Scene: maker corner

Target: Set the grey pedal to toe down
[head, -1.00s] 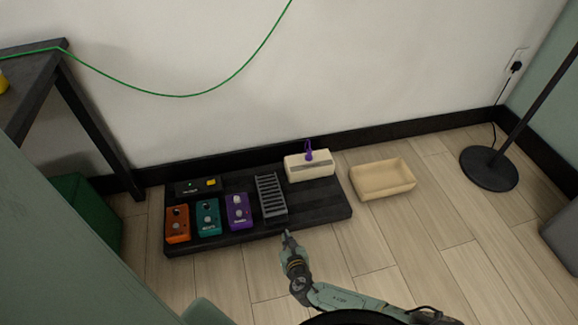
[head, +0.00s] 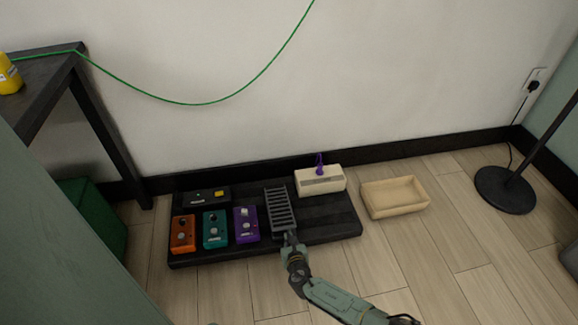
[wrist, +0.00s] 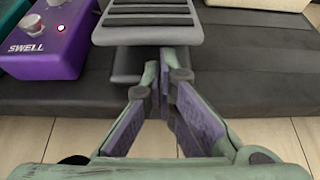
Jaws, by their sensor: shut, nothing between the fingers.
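The grey pedal (head: 280,208) with dark ribs stands on the black pedalboard (head: 335,220), right of the purple pedal. In the wrist view the near end of its grey treadle (wrist: 148,27) sits raised above its dark base, with a gap under it. My gripper (head: 290,236) is at the near end of the grey pedal. In the wrist view its fingertips (wrist: 164,72) are together and empty, just below and in front of the treadle's near edge. I cannot tell whether they touch it. The far end of the treadle is cut off in the wrist view.
Purple (head: 246,224), teal (head: 216,230) and orange (head: 183,234) pedals stand left of the grey one, with a black box (head: 202,198) behind. A cream box (head: 320,181) is at the back right. A beige tray (head: 394,197) lies on the floor, right of the board.

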